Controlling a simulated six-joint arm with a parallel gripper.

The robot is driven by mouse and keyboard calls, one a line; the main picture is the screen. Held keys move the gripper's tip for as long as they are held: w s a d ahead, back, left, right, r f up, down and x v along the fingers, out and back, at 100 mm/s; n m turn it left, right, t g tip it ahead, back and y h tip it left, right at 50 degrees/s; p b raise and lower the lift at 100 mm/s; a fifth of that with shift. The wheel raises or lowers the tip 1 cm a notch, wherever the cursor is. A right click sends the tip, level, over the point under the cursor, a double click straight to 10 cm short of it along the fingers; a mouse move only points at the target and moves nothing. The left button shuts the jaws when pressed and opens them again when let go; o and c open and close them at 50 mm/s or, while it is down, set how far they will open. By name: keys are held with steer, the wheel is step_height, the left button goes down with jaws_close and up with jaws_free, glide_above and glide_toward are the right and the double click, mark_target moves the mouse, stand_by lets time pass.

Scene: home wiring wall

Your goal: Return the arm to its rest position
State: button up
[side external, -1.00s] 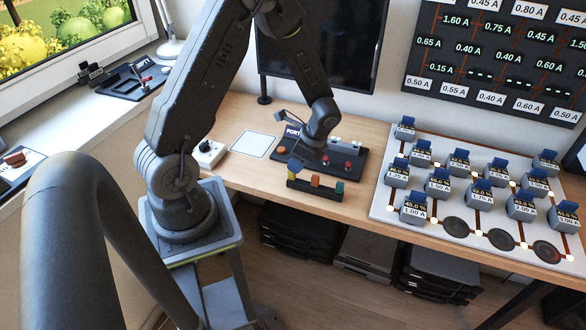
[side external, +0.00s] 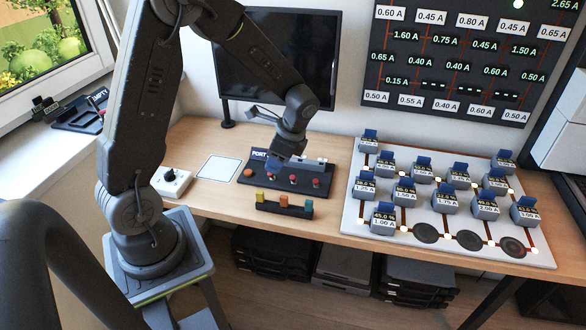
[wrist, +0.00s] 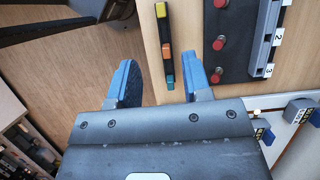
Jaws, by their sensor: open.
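My gripper (side external: 272,166) is above the table near the port panel, at the end of my bent arm. In the wrist view its two blue fingers (wrist: 162,82) are apart with nothing between them. The black port panel (side external: 316,188) with red and orange buttons lies under and behind it; part is hidden by the gripper. A small black rack (side external: 270,208) with yellow, orange and teal blocks stands at the table's front edge, apart from the gripper. The rack also shows beyond the fingers in the wrist view (wrist: 164,50).
A white board (side external: 362,228) with several blue-topped modules covers the table's right side. A white knob box (side external: 170,182) and a white square (side external: 219,168) lie left of the panel. A dark monitor (side external: 285,60) stands behind. The window sill (side external: 70,150) is at left.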

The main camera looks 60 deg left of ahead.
steer(key=s+d+r+n+t+h, duration=0.1)
steer(key=s+d+r+n+t, duration=0.3)
steer(key=r, duration=0.5)
steer(key=s+d+r+n+t+h, duration=0.2)
steer(key=s+d+r+n+t, duration=0.2)
steer(key=s+d+r, duration=0.4)
steer(key=shift+s+d+r+n+t, duration=0.2)
steer(key=shift+d+r+n+t, duration=0.15)
steer(key=shift+d, duration=0.75)
